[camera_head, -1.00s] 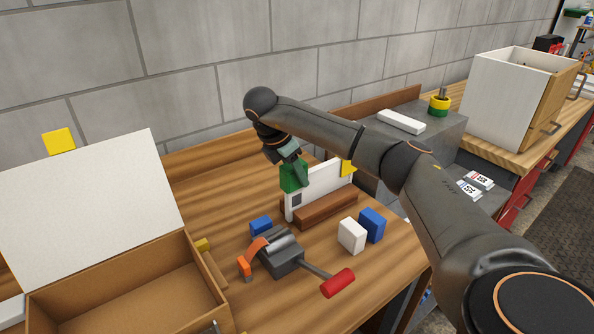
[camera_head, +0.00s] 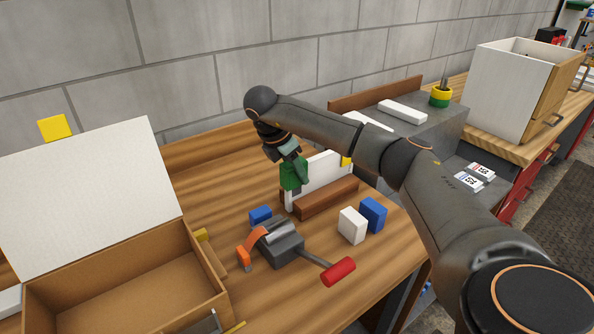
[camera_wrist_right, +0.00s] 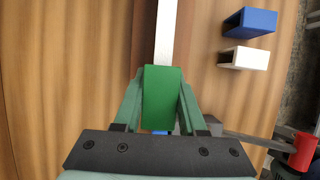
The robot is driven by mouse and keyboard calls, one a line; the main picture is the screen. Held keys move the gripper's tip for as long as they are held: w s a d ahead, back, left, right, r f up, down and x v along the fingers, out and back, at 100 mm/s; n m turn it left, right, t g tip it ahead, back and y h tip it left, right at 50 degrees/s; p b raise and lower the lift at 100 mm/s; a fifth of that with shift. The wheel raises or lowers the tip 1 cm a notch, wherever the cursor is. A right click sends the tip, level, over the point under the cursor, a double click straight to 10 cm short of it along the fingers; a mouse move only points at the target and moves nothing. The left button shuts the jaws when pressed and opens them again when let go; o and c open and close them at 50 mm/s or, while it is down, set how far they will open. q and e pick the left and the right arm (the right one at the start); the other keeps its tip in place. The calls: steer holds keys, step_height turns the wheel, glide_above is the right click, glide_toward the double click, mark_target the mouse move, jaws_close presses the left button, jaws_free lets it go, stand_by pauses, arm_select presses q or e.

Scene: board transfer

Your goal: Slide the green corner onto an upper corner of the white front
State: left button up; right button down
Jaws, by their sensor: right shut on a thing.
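The white front (camera_head: 328,172) stands upright behind a brown wooden bar (camera_head: 327,198), with a yellow corner (camera_head: 346,161) at its upper right. My right gripper (camera_head: 290,163) is shut on the green corner (camera_head: 291,176) at the white front's upper left. In the right wrist view, the green corner (camera_wrist_right: 162,95) sits between both fingers, in line with the front's top edge (camera_wrist_right: 164,35), which meets its far end. I cannot tell how far it is seated. My left gripper is not in view.
Blue (camera_head: 373,214) and white (camera_head: 351,225) blocks stand at right, a small blue block (camera_head: 260,214) at left. An open brown box (camera_head: 130,290) fills the lower left.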

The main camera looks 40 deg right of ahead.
steer(key=shift+f, duration=0.2)
stand_by(0.3)
steer(key=shift+c, duration=2)
jaws_free()
steer(key=v, duration=0.4)
steer(key=shift+w+r, duration=0.1)
steer(key=p+v, duration=0.2)
steer(key=v, duration=0.6)
steer(key=shift+r, duration=0.2)
